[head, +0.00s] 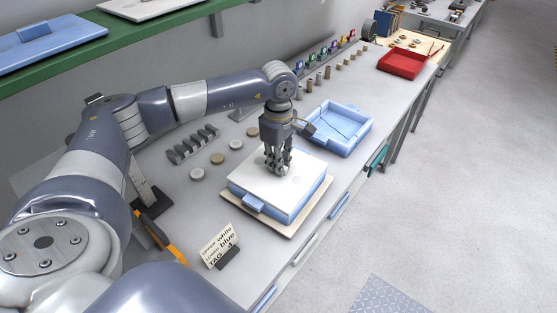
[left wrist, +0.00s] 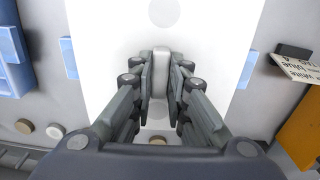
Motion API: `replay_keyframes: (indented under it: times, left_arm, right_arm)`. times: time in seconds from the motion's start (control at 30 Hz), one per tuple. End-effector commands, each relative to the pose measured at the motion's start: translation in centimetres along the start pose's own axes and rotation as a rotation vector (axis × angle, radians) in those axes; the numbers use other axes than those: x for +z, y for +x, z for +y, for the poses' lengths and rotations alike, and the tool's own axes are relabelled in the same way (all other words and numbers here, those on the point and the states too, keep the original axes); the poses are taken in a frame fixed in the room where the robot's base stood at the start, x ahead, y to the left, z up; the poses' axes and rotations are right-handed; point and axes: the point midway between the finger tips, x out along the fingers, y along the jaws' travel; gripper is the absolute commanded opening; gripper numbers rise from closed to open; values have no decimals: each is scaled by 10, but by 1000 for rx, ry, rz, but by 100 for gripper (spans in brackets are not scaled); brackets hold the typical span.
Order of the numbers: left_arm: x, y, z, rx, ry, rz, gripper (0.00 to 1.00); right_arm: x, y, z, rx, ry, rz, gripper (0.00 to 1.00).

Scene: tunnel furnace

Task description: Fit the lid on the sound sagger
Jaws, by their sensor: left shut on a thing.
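The white lid (head: 300,186) lies level over a blue sagger (head: 253,204), lined up with its edges. I cannot tell whether it is fully seated. The sagger stands on a cream board (head: 286,230); its blue tabs show on both sides of the lid in the left wrist view (left wrist: 68,58). My left gripper (head: 278,168) points down and is shut on the lid's pale handle (left wrist: 162,62). A second blue sagger (head: 352,143), open and empty, stands behind to the right with a dark crack-like line across its floor. My right gripper is not in view.
A card (head: 218,243) reading upper white, lower blue stands in front. Small discs (head: 197,174) and a grey rack (head: 193,145) are left of the sagger. A red tray (head: 402,64) is far back. A green shelf (head: 125,38) hangs upper left.

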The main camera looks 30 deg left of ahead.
Motion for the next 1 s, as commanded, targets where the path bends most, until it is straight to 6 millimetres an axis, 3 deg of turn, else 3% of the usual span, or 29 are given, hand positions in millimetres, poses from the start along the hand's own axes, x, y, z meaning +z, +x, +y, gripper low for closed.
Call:
replay_keyframes:
  times: [0.17,0.2,0.27,0.67,0.77,1.0]
  left_arm:
    - [0,0,1,2,0,-1,0]
    - [0,0,1,2,0,-1,24]
    - [0,0,1,2,0,-1,37]
    - [0,-2,0,0,0,0,38]
    - [0,-13,1,2,0,0,38]
    - [0,-64,1,5,0,-1,38]
  right_arm:
    - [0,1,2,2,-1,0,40]
    - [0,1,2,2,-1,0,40]
    - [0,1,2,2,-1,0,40]
    - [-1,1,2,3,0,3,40]
    - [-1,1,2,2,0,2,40]
    - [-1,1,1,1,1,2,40]
